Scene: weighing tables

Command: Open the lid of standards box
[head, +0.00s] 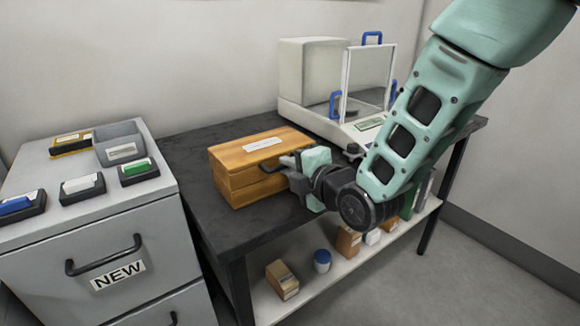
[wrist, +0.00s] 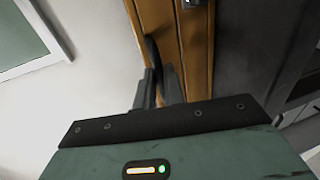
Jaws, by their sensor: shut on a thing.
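The standards box (head: 235,163) is a wooden box with a white label on its lid, standing on the dark table with the lid down. A dark handle (head: 283,163) sits on its front side. My gripper (head: 290,164) is at the front right of the box with its fingers at this handle. In the wrist view, the fingers of my gripper (wrist: 159,88) are shut on the dark handle (wrist: 152,60) in front of the wooden box (wrist: 190,55). The fingers hide part of the handle.
A balance with a glass door (head: 368,75) and blue handles stands behind the box. A grey cabinet (head: 90,225) marked NEW, with small boxes on top, stands at left. The dark table (head: 190,150) has free room left of the box. A lower shelf (head: 310,280) holds small containers.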

